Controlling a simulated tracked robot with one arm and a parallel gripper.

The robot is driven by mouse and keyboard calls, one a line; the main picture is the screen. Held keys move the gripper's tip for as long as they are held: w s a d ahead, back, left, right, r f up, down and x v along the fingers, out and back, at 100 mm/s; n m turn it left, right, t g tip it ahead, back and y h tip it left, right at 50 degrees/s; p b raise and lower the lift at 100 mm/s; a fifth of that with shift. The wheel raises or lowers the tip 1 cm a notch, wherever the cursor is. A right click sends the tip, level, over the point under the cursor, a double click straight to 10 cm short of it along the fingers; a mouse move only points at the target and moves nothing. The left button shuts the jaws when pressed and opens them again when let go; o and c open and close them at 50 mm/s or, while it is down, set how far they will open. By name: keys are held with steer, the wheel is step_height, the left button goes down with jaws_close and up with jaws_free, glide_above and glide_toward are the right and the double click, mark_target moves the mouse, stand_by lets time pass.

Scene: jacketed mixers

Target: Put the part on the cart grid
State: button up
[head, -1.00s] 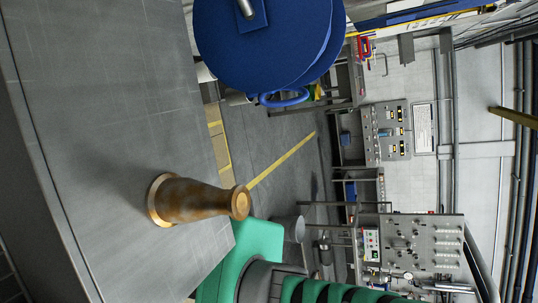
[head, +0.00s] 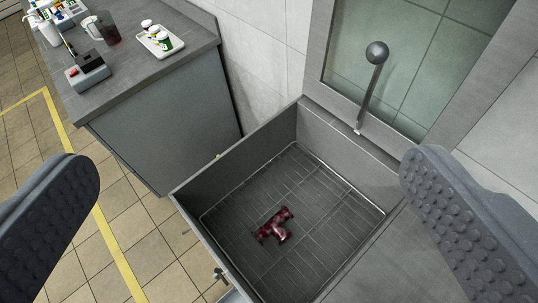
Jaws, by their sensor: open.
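A dark red, glossy T-shaped part (head: 275,226) lies on a wire grid (head: 318,205) at the bottom of an open grey box (head: 222,165). I cannot tell whether this box belongs to the cart. My gripper (head: 250,165) is open and empty, with one dark ridged finger at the left edge and one at the right. The box and the part show between the fingers, farther off. Nothing is touching the fingers.
A grey counter (head: 165,108) at the upper left carries a white tray (head: 160,41) with small jars, a jug (head: 104,27) and a small device (head: 88,72). A ball-topped lever (head: 376,55) stands by a framed pane behind the box. Tiled floor is free at left.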

steer(key=s+a+r+n+t, duration=0.1)
steer(key=s+r, duration=0.3)
steer(key=s, duration=0.1)
steer(key=shift+s+a+r+t, duration=0.2)
steer(key=shift+s+r+t, duration=0.05)
steer(key=shift+r+t, duration=0.15)
steer(key=shift+w+f, duration=0.1)
stand_by(0.8)
